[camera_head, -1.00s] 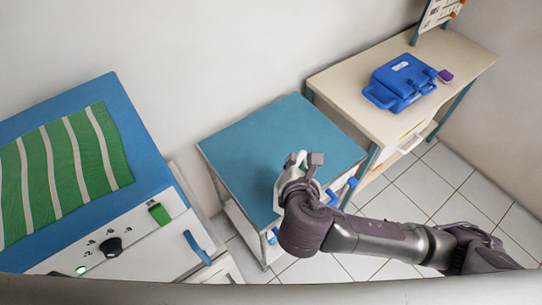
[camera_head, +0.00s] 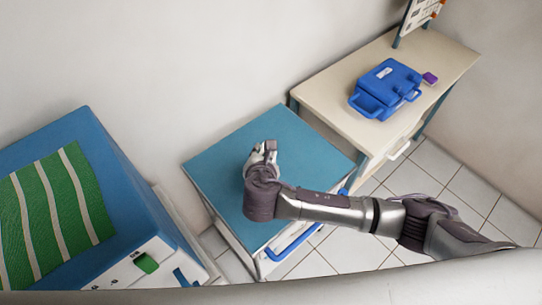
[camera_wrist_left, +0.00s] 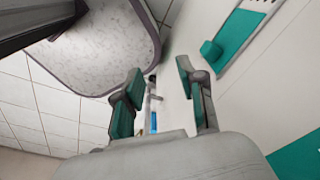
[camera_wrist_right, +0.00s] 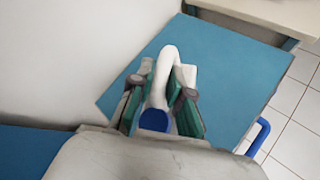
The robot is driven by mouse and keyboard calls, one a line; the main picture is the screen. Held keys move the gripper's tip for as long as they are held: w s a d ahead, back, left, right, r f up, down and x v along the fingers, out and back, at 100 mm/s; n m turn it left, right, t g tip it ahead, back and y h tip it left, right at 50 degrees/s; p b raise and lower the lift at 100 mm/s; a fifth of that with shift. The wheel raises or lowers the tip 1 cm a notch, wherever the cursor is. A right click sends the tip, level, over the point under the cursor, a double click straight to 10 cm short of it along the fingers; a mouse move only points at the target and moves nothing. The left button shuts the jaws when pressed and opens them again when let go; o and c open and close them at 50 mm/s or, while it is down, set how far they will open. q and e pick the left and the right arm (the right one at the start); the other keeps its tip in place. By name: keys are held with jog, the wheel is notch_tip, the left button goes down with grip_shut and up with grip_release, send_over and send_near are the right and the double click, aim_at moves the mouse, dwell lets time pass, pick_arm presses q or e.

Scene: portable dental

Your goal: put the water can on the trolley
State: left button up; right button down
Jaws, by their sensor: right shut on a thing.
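The trolley (camera_head: 308,150) has a flat blue top and stands in the middle of the head view; its top also shows in the right wrist view (camera_wrist_right: 235,75). My right gripper (camera_head: 264,150) is over the trolley top. In the right wrist view, my right gripper (camera_wrist_right: 160,98) is shut on the white water can (camera_wrist_right: 165,65), which has a blue round part near the palm. The can is mostly hidden by the gripper, and I cannot tell whether it touches the top. My left gripper (camera_wrist_left: 158,78) is open and empty, away from the trolley.
A cream desk (camera_head: 335,100) with a blue case (camera_head: 387,85) and a small purple item (camera_head: 430,78) stands at right. A blue-topped cabinet with a green striped cloth (camera_head: 55,210) stands at left. Most of the trolley top is bare. A blue handle (camera_head: 292,243) juts from its front.

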jog(key=shift+w+a+f, duration=0.2)
jog(key=shift+w+a, duration=0.1)
jog(key=shift+w, duration=0.2)
jog(key=shift+w+a+f, duration=0.2)
jog(key=shift+w+a, duration=0.1)
jog(key=shift+w, duration=0.15)
jog(key=shift+f+p, duration=0.7)
jog(key=shift+f, duration=1.4)
jog(key=c, duration=1.5)
grip_release()
jog(key=shift+s+d+f, duration=0.1)
jog(key=shift+s+f, duration=0.05)
jog(key=o, duration=0.4)
pick_arm(q)
jog(key=shift+w+r, duration=0.5)
jog(key=shift+r, duration=0.3)
jog(key=shift+f+b, duration=0.85)
jog(key=shift+b, duration=0.1)
pick_arm(e)
jog(key=v, duration=1.2)
